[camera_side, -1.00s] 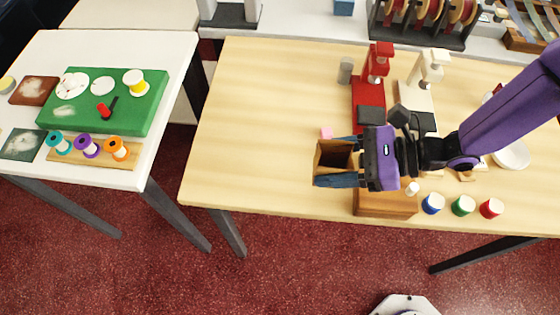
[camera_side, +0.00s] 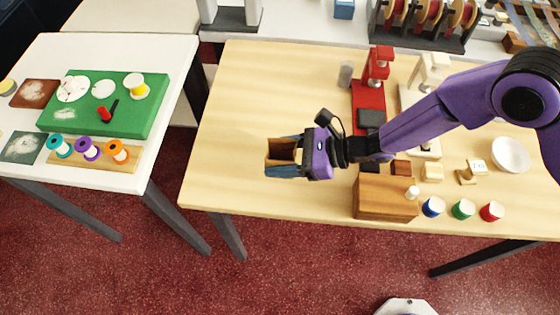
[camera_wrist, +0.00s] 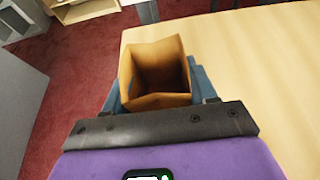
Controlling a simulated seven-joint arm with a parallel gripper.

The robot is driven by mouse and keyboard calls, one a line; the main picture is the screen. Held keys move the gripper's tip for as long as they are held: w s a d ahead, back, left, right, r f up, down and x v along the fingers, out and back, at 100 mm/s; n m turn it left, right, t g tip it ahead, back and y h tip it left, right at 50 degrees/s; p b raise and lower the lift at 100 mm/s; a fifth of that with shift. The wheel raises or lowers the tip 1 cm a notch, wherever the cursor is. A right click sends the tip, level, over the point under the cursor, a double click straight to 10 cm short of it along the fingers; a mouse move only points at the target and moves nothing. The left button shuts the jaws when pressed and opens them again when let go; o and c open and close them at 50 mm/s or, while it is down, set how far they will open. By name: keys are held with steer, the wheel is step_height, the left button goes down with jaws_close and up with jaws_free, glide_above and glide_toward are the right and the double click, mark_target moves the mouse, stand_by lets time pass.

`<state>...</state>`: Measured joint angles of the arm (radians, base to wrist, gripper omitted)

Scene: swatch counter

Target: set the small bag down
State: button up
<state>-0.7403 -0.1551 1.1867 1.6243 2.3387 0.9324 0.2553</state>
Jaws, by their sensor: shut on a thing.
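The small bag (camera_side: 283,150) is brown, open at the top and dark inside. My gripper (camera_side: 284,157) is shut on it, with a blue finger on each side. The bag's open mouth also shows in the wrist view (camera_wrist: 157,72), between the blue fingers. The bag is over the left part of the wooden table (camera_side: 235,110). I cannot tell whether its base touches the table top.
The table's left half is clear. A wooden box (camera_side: 385,198), blue (camera_side: 432,207), green (camera_side: 463,207) and red (camera_side: 492,211) pots stand at the front right. A red press (camera_side: 368,90) stands behind. A white table (camera_side: 100,50) is left, across a gap.

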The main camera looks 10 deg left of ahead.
steer(key=shift+a+f, duration=0.1)
steer(key=shift+f, duration=1.5)
steer(key=shift+f, duration=0.1)
steer(key=o, duration=1)
steer(key=v, duration=1.2)
steer(key=shift+r, duration=0.2)
